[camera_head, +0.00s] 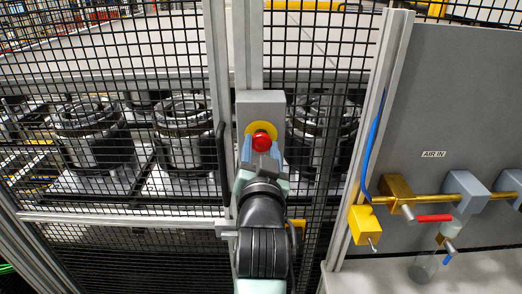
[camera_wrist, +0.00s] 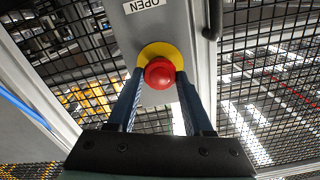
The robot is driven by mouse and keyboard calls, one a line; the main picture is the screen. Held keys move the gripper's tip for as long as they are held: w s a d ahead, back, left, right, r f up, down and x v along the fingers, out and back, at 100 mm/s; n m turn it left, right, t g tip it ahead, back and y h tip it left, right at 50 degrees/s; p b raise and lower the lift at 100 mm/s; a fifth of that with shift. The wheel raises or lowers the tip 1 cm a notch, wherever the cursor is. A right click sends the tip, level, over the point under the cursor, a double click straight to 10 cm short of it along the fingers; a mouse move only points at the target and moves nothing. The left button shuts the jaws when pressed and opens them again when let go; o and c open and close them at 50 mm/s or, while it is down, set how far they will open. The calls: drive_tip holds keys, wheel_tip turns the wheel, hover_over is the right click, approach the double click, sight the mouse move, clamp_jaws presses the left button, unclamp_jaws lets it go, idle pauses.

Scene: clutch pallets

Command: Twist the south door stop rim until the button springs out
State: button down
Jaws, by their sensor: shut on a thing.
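The door stop is a red button (camera_head: 262,142) on a yellow disc (camera_head: 261,128), fixed to a grey box (camera_head: 260,106) on the fence post. In the wrist view the red button (camera_wrist: 160,73) sits in front of the yellow disc (camera_wrist: 163,50), below an "OPEN" label. My gripper (camera_wrist: 160,76) has its two blue fingers on either side of the button rim, shut on it. In the head view my gripper (camera_head: 262,150) covers the lower part of the button. Whether the button is pressed in or out I cannot tell.
Black mesh fencing and metal posts surround the box. A dark door handle (camera_head: 222,162) is just left of it. At right, a grey panel marked "AIR IN" (camera_head: 433,154) carries brass piping and a red lever (camera_head: 434,218). Clutch units (camera_head: 92,135) stand behind the mesh.

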drive_tip(key=shift+m, duration=0.9)
drive_tip(key=shift+c, duration=1.4)
unclamp_jaws()
drive_tip(key=shift+w, duration=0.1)
drive_tip(key=shift+b, duration=0.3)
drive_tip(key=s+b, duration=0.4)
drive_tip(key=s, duration=0.9)
